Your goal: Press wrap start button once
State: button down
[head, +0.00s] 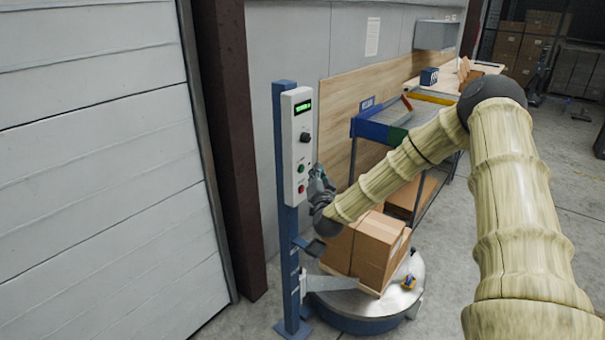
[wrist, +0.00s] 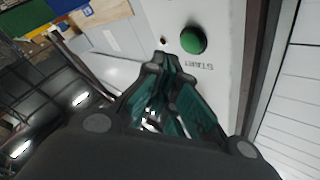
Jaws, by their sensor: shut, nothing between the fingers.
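The wrap start button is a green round button; it shows large in the wrist view (wrist: 193,40) with the label START beside it. In the head view the green button (head: 300,169) sits on the white control panel (head: 293,148), above a red button (head: 301,188) and below a black knob (head: 305,138). My gripper (wrist: 158,68) is shut and empty, its fingertips close to the panel and a little to the side of the green button. In the head view my gripper (head: 318,182) is just right of the panel. I cannot tell whether the fingertips touch the panel.
A blue post (head: 287,240) carries the panel. A cardboard box (head: 367,247) stands on a round turntable (head: 360,310) below my gripper. A shelf rack (head: 385,130) is behind. A brown column (head: 229,150) and a large white door (head: 90,160) are at left.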

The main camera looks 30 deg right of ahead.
jog(key=shift+w+a, duration=0.25)
jog(key=shift+w, duration=0.3)
jog(key=shift+w+a+b, duration=0.1)
jog(key=shift+w+b, duration=0.1)
jog(key=shift+b, duration=0.2)
dwell(0.9)
jog(key=shift+w+a, duration=0.1)
jog(key=shift+w, duration=0.1)
jog(key=shift+w+a+r+b, duration=0.1)
jog(key=shift+w+a+b, duration=0.05)
jog(key=shift+w+b, duration=0.2)
dwell(0.8)
jog(key=shift+s, duration=0.2)
jog(key=shift+s+d, duration=0.3)
jog(key=shift+s, duration=0.3)
dwell(0.3)
jog(key=s, duration=0.1)
jog(key=s+d, duration=0.1)
jog(key=s, duration=0.1)
jog(key=s+d+p, duration=0.1)
jog(key=shift+s, duration=0.3)
